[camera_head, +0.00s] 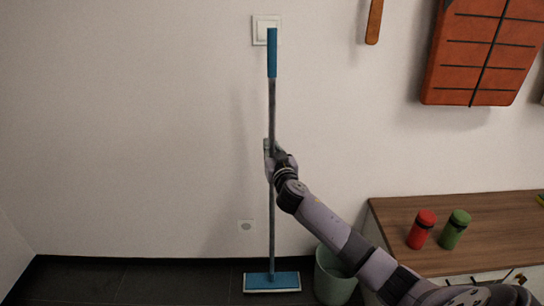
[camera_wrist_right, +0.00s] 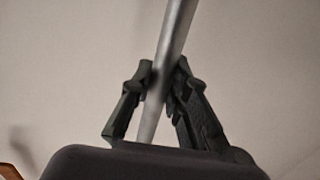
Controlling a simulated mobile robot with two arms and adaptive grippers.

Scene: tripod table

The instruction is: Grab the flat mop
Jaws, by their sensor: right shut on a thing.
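The flat mop (camera_head: 272,115) stands upright against the pale wall in the head view. It has a blue grip at the top, a thin grey pole and a flat blue head low down at the dark floor. My right gripper (camera_head: 271,150) is at the middle of the pole. In the right wrist view the grey pole (camera_wrist_right: 174,40) passes between the two dark fingers of the right gripper (camera_wrist_right: 160,85), which are shut on it. The pole looks slightly tilted in that view. My left gripper is not in view.
A grey-green bin (camera_head: 334,278) stands on the floor just right of the mop head. A wooden-topped cabinet (camera_head: 470,215) at the right carries a red jar (camera_head: 421,230) and a green jar (camera_head: 454,230). A light switch (camera_head: 262,30) is behind the mop's grip. The floor at left is clear.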

